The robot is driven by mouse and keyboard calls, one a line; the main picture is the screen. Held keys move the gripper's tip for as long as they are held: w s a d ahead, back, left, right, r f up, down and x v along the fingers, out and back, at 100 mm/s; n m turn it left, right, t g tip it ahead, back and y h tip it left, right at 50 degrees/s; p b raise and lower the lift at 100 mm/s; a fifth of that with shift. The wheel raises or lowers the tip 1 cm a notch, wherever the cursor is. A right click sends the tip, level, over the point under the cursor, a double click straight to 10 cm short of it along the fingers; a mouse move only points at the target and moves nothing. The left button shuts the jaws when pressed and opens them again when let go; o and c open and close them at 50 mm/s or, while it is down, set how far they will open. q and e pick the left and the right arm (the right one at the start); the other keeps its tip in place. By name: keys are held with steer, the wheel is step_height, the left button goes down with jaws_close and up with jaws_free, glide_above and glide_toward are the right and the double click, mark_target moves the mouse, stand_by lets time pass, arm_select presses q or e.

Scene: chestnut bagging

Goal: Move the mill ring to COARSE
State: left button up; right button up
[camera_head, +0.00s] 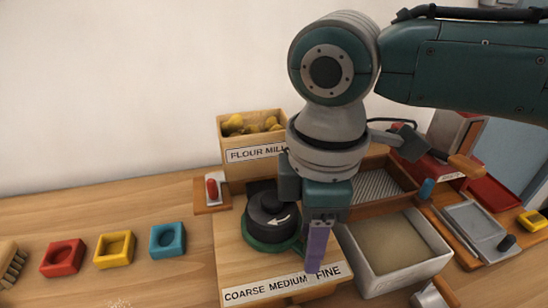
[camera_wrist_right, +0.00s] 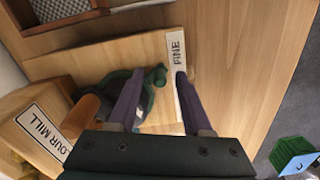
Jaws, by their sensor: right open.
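The flour mill's dark green ring (camera_head: 262,243) sits around a black knob (camera_head: 271,210) with a white arrow, on a light wooden block. A label strip (camera_head: 283,284) along the block's front reads COARSE, MEDIUM, FINE from left to right. My right gripper (camera_head: 318,250) points down at the ring's right side, above the FINE end. In the right wrist view the open fingers (camera_wrist_right: 160,102) straddle the area of the ring's green lug (camera_wrist_right: 157,76), close to the FINE word (camera_wrist_right: 177,50). Contact cannot be told. The left gripper is not in view.
Behind the ring stands the wooden FLOUR MILL hopper (camera_head: 251,152) with yellowish contents. A red switch (camera_head: 212,188) is at its left. A grey-white bin (camera_head: 400,268) stands close right of the gripper. Red, yellow and blue blocks (camera_head: 168,240) lie left on the table.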

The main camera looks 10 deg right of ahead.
jaws_close()
stand_by(1.3)
